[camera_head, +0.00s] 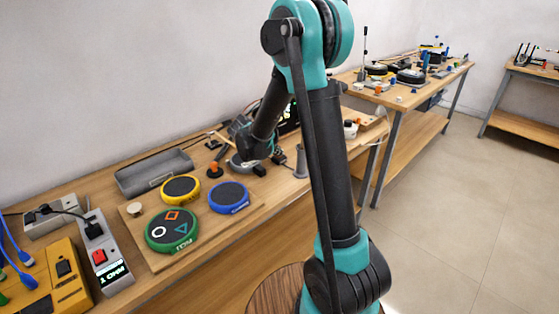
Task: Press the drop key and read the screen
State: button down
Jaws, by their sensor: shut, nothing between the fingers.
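On a wooden board (163,260) lie a green round pad (158,240) with an orange square, a white circle and a triangle, a yellow-rimmed dark mesh pad (180,188) and a blue mesh pad (229,195). The rim labels are too small to read surely, so I cannot tell which is the drop key. A dark screen (289,117) with green characters is mostly hidden behind my arm. My gripper (262,167) is shut and empty, past the blue pad towards the back right; its fingertips are small and hard to make out.
A grey tray (154,173) lies behind the pads. An orange-based joystick (214,170) stands close to the yellow pad. A power strip (106,254) with a red switch and lit display and a yellow box (62,293) are at left. Other benches stand at the right, with clear floor (450,200).

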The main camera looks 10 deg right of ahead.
jog(key=shift+r, duration=0.5)
notch_tip(320, 180, up, 6)
dwell(0.6)
dwell(0.9)
